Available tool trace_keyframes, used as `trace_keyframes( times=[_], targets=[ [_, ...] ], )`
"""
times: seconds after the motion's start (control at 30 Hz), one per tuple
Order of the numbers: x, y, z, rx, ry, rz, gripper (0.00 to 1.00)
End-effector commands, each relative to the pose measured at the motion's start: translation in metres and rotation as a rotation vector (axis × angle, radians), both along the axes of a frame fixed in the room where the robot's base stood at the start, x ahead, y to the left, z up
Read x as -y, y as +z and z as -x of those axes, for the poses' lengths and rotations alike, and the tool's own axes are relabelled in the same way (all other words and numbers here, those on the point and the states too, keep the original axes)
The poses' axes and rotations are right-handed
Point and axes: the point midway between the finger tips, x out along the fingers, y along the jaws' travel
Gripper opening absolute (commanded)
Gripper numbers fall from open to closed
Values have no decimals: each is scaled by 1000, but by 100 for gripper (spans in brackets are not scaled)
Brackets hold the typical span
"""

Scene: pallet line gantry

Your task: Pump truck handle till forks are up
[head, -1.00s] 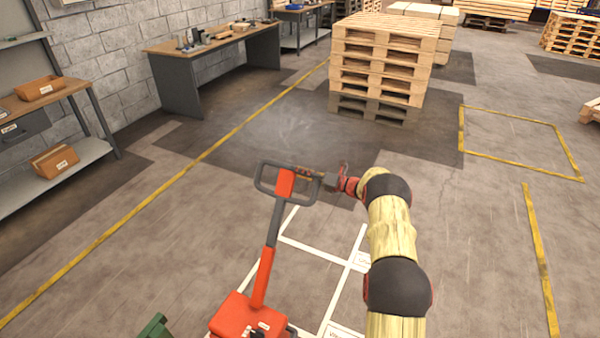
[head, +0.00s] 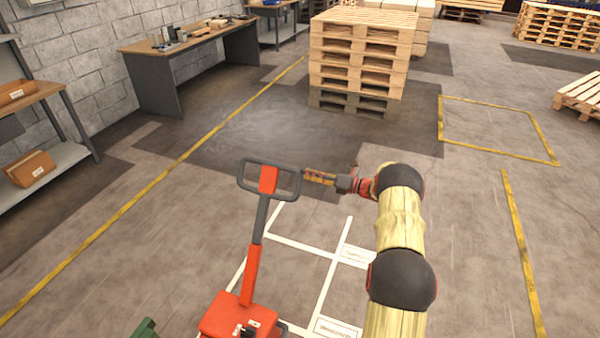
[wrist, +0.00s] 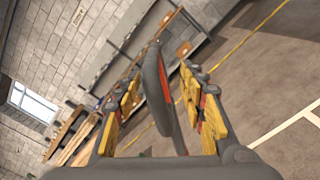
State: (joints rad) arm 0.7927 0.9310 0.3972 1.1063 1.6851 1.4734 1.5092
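The pallet truck's tiller handle (head: 243,180) is a dark grey loop with a red centre, on a red and grey shaft (head: 250,275) standing upright with a slight tilt. The red pump housing (head: 238,318) is at the bottom edge. The forks are not visible. My gripper (head: 306,177) is just right of the loop, its yellow-padded fingers pointing left at the loop's right side. In the wrist view my gripper (wrist: 162,88) has its fingers spread, with the dark handle bar (wrist: 155,75) between them and gaps beside it. I cannot tell how deep the bar sits.
A pallet stack (head: 360,60) stands ahead. A workbench (head: 150,85) and a shelf with orange bins (head: 30,168) line the left wall. A green object (head: 145,328) is at the bottom left. Floor right of my arm is clear, with yellow lines (head: 520,260).

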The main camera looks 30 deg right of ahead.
Motion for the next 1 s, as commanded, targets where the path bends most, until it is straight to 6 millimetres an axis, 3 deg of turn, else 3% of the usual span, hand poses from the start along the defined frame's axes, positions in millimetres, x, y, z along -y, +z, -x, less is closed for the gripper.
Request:
trace_keyframes(
  times=[0.47,1.0],
  targets=[
    [4,-1,6,-1,-1,0,39],
    [24,0,33,0,-1,0,39]
  ],
)
